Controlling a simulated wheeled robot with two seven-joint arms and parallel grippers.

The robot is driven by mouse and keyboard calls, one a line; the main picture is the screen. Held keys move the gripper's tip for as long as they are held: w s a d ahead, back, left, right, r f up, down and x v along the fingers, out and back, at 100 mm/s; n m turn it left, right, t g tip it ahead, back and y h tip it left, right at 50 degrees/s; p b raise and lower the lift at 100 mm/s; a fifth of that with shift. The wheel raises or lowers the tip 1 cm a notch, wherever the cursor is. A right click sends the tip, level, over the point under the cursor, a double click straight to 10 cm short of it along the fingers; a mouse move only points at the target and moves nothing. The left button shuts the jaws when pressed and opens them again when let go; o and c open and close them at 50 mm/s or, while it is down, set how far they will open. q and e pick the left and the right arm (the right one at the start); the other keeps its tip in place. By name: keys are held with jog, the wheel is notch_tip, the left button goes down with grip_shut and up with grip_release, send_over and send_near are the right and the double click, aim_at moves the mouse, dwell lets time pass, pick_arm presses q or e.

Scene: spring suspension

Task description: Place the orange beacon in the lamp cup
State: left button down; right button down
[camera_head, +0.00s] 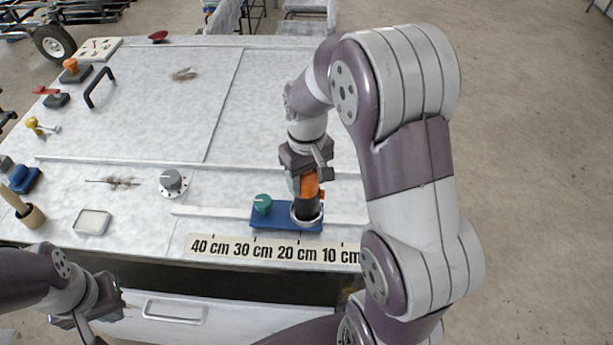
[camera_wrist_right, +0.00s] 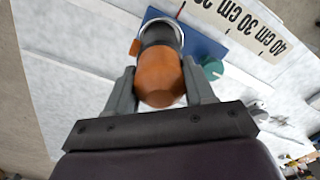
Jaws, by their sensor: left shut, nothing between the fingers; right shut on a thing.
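The orange beacon (camera_head: 310,186) has an orange top and a dark lower part, and stands about upright. My right gripper (camera_head: 307,180) is shut on it from above; the wrist view shows one finger on each side of the orange top (camera_wrist_right: 160,78). The beacon's dark end is at the pale ring of the lamp cup (camera_head: 297,220) on the blue plate (camera_head: 272,221). The cup's rim (camera_wrist_right: 178,22) surrounds the dark end in the wrist view; how deep it sits is hidden. My left gripper (camera_head: 88,330) is shut and empty at the lower left, by the drawer front.
A green knob (camera_head: 263,203) stands on the plate beside the cup. A ruler strip (camera_head: 270,250) lies in front. A grey dial (camera_head: 171,181), a white dish (camera_head: 93,222) and a wooden-handled tool (camera_head: 30,213) are further left. The table's middle back is mostly clear.

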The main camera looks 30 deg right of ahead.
jog(key=shift+f, duration=0.2)
jog(key=shift+s+a+f+b, duration=0.2)
jog(key=shift+s+f+b, duration=0.1)
jog(key=shift+s+f, duration=0.2)
jog(key=shift+c, duration=1.5)
grip_release()
jog(key=shift+w, duration=0.1)
